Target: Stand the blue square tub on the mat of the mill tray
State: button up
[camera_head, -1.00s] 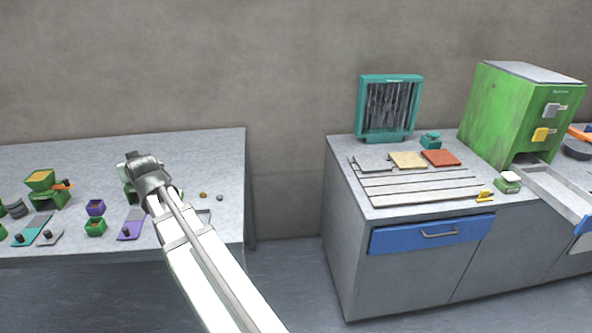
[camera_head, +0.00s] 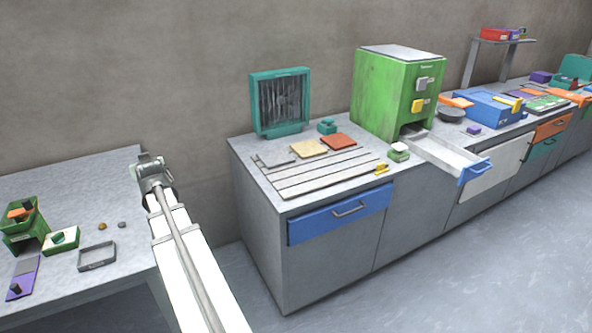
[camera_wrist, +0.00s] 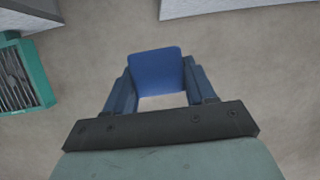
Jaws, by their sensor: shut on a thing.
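My gripper (camera_head: 152,172) is raised at the right end of the left table in the head view. In the wrist view its two fingers (camera_wrist: 160,92) are shut on the blue square tub (camera_wrist: 156,66), which shows as a plain blue face between them. In the head view the tub is hidden behind the gripper. I cannot tell for sure which tray is the mill tray. A green hopper machine (camera_head: 22,232) stands on the left table, with a green tray (camera_head: 62,241) and a grey tray (camera_head: 97,257) beside it.
A gap separates the left table (camera_head: 100,178) from the grey counter (camera_head: 262,178). The counter bears a teal grille unit (camera_head: 280,100), a slatted board (camera_head: 325,175), a green cabinet (camera_head: 385,95) with its long tray (camera_head: 440,152) pulled out, and a blue box (camera_head: 490,107).

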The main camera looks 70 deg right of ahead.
jog(key=s+d+f+m+g+h, duration=0.2)
jog(key=s+d, duration=0.7)
jog(key=s+d+f+m+g+h, duration=0.1)
jog(key=s+d+f+m, duration=0.1)
jog(key=s+d, duration=0.7)
jog(key=m+g+h, duration=0.2)
jog(key=m+g, duration=0.4)
jog(key=g, duration=0.1)
send_over(316, 180)
jog(key=shift+f, duration=1.35)
jog(key=shift+g, duration=0.3)
jog(key=shift+w+f, duration=0.1)
jog(key=shift+f, duration=4.9)
jog(key=shift+f, duration=0.4)
